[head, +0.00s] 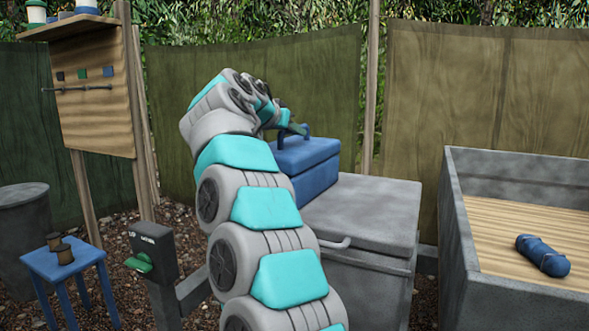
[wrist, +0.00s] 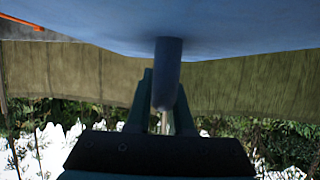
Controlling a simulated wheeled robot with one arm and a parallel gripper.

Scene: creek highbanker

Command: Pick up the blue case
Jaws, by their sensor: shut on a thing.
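The blue case (head: 308,165) is a box with a lid and a top handle. In the head view it is at the back left of the grey chest's lid, partly hidden by my arm. I cannot tell whether it rests on the lid or is just above it. My gripper (head: 298,129) is at the case's handle, mostly hidden there by my wrist. In the wrist view my gripper (wrist: 163,95) has its fingers shut on the handle (wrist: 167,70), one on each side. The underside-like blue surface (wrist: 230,35) of the case fills the top.
The grey chest (head: 370,215) has a front handle. Right of it, a grey wooden-floored bin (head: 500,270) holds a blue roll (head: 543,256). At left are a blue stool (head: 65,262) with small spools, a black switch box (head: 152,250) and a wooden board (head: 95,95). Fabric screens stand behind.

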